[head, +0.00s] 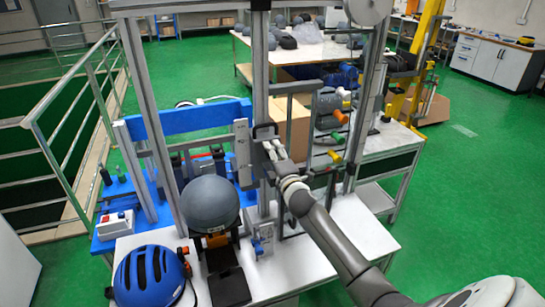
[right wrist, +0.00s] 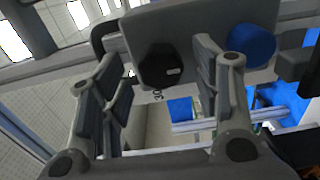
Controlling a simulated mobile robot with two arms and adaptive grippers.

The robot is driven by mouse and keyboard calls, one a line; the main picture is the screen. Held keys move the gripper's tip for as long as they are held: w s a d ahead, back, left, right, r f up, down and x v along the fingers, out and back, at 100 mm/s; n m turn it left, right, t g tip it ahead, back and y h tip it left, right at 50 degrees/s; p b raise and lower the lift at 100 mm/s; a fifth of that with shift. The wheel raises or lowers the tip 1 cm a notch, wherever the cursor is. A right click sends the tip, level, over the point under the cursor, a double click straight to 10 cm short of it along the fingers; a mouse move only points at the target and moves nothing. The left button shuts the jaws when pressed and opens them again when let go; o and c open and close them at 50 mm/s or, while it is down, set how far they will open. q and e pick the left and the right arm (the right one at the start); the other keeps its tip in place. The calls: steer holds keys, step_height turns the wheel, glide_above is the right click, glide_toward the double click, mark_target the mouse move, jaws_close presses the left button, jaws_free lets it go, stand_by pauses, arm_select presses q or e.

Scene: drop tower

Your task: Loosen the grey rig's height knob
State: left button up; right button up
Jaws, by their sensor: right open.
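The grey rig (head: 260,80) stands on the bench with tall metal uprights and a light grey carriage plate (head: 242,150). In the right wrist view a dark, many-sided knob (right wrist: 160,66) sits on a grey plate (right wrist: 190,20). I take it for the height knob; it is hidden behind my gripper in the head view. My right gripper (head: 266,146) is at the carriage plate's right side. In the right wrist view its open fingers (right wrist: 157,78) stand either side of the knob, and I cannot tell whether they touch it. My left gripper is not in view.
A blue round part (right wrist: 252,46) lies right of the knob. A grey ball-shaped headform (head: 210,203) sits below the carriage, with a blue helmet (head: 150,276) at front left. A cardboard box (head: 292,128) and rack (head: 330,115) with coloured knobs stand behind my gripper.

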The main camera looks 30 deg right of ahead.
steer(key=v, duration=1.2)
stand_by(0.4)
